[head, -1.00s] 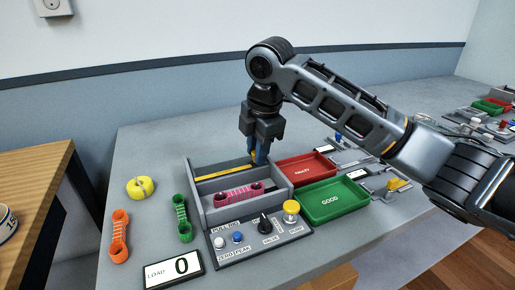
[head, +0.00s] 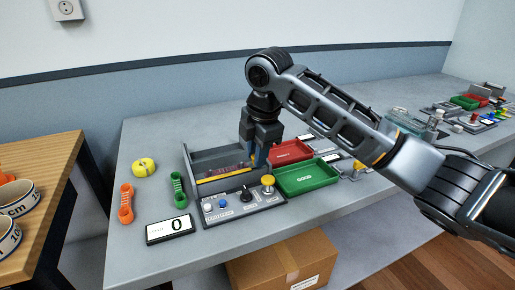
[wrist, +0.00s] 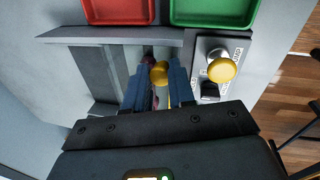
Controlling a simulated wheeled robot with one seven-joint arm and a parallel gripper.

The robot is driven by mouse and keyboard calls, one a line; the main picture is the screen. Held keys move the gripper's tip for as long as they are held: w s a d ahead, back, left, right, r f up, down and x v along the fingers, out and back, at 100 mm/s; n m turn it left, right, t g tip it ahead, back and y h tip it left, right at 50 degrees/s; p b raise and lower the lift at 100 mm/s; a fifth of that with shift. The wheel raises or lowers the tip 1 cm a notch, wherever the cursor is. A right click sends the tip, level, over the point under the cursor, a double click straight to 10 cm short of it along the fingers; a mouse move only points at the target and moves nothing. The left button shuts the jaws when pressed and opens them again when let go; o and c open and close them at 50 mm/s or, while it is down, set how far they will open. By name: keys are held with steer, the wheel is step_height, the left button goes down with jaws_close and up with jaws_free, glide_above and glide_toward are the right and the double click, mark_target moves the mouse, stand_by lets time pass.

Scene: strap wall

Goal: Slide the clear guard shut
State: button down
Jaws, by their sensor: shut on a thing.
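The test machine (head: 222,159), a grey open-topped box, stands on the bench with its control panel at the front. The clear guard's yellow front edge (head: 222,180) lies near the front of the box, just behind the panel. The pane itself is hard to make out. A pink strap inside is mostly hidden behind it. My gripper (head: 258,160) reaches down at the box's right end. In the wrist view its blue fingers are shut on the guard's yellow knob (wrist: 160,73).
Red (head: 291,151) and green (head: 307,177) trays stand right of the machine. A yellow button (head: 268,182) rises from the panel (head: 240,204), close to my gripper. A load display (head: 170,228), orange (head: 126,203) and green (head: 178,189) straps and a yellow roll (head: 144,167) lie left.

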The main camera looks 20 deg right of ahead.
steer(key=shift+s, duration=0.25)
steer(key=shift+f, duration=0.1)
steer(key=c, duration=0.9)
jaws_free()
steer(key=shift+c, duration=0.2)
steer(key=v, duration=0.8)
